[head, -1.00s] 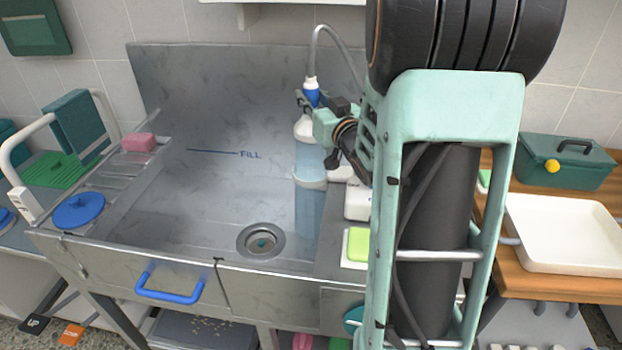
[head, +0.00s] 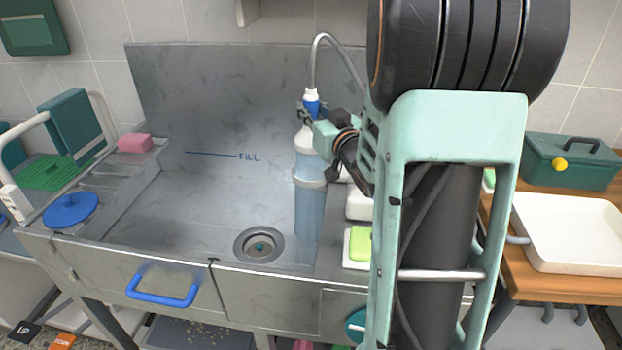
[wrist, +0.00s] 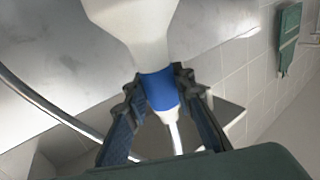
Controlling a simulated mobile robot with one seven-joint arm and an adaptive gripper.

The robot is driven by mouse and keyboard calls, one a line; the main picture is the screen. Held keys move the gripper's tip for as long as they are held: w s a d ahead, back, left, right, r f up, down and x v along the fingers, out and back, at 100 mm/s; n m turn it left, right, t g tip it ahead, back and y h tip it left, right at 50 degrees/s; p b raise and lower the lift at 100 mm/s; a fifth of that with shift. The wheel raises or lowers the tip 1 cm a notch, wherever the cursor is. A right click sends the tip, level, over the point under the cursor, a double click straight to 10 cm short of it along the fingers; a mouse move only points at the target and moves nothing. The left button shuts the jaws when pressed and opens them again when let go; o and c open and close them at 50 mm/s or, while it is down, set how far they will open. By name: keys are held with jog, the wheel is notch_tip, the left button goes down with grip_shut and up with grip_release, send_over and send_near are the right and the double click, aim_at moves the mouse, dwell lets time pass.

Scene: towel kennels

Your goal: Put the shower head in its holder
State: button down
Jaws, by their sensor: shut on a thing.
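The shower head (head: 308,139) is a white bell with a blue collar, upright with its hose rising from the top. In the wrist view the shower head (wrist: 135,25) is large, and its wide end is cut off by the frame. My gripper (head: 309,117) is shut on the blue collar; the wrist view shows my gripper (wrist: 158,88) with one finger on each side. A white ring (head: 309,180), which looks like the holder, is below the bell around a pale blue see-through column (head: 309,215). I cannot tell whether the bell touches the ring or column.
The steel sink (head: 160,215) has a drain (head: 259,245) and a blue handle (head: 162,290) in front. A green sponge (head: 361,243) lies to the right. A white tray (head: 570,235) and green toolbox (head: 570,160) are on the wooden counter. My arm hides the sink's right part.

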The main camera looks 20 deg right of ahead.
jog(key=shift+f+b, duration=1.4)
jog(key=shift+b, duration=0.1)
jog(key=shift+f+b, duration=1)
jog(key=shift+b, duration=0.1)
jog(key=shift+f+b, duration=0.95)
jog(key=shift+b, duration=0.1)
jog(key=shift+f+b, duration=0.85)
jog(key=shift+b, duration=0.35)
